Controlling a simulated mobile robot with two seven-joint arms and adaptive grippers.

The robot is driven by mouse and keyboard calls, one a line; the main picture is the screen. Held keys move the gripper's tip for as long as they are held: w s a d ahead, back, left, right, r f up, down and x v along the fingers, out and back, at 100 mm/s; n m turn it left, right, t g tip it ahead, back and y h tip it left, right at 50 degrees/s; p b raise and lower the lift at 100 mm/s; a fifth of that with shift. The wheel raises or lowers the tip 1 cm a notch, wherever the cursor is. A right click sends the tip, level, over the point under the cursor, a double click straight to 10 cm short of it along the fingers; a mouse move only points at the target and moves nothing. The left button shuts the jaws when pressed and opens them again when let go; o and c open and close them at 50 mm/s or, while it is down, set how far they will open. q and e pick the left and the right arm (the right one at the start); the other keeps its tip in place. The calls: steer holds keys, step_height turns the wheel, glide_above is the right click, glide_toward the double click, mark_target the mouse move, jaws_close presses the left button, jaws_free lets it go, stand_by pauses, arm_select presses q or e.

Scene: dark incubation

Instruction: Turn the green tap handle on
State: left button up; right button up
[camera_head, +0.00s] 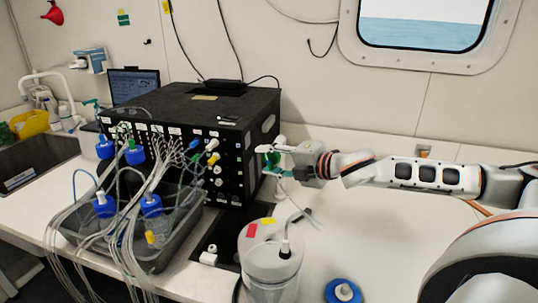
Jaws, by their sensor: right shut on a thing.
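The green tap handle (272,158) shows at the right side of the black box (225,108), near its front right edge. My right gripper (276,161) comes in from the right and is shut on the green handle. The gripper's fingers cover part of the handle, so its exact angle is hard to tell. My left gripper is not in view.
A grey bin (165,262) with blue-capped bottles and many tubes stands in front of the box. A white lidded container (270,262) stands below my right gripper. A blue cap (343,291) lies on the counter. The counter at right is mostly clear.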

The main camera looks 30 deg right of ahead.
steer(key=shift+a+n+g+h, duration=0.1)
steer(key=shift+n+g+h, duration=0.4)
steer(key=shift+g, duration=0.6)
steer(key=shift+n+g+h, duration=0.2)
steer(key=shift+g+h, duration=0.5)
steer(key=shift+g, duration=0.4)
steer(key=shift+g+h, duration=0.3)
steer(key=o, duration=1.2)
steer(key=shift+c, duration=0.2)
steer(key=v, duration=1.2)
steer(key=shift+f, duration=0.1)
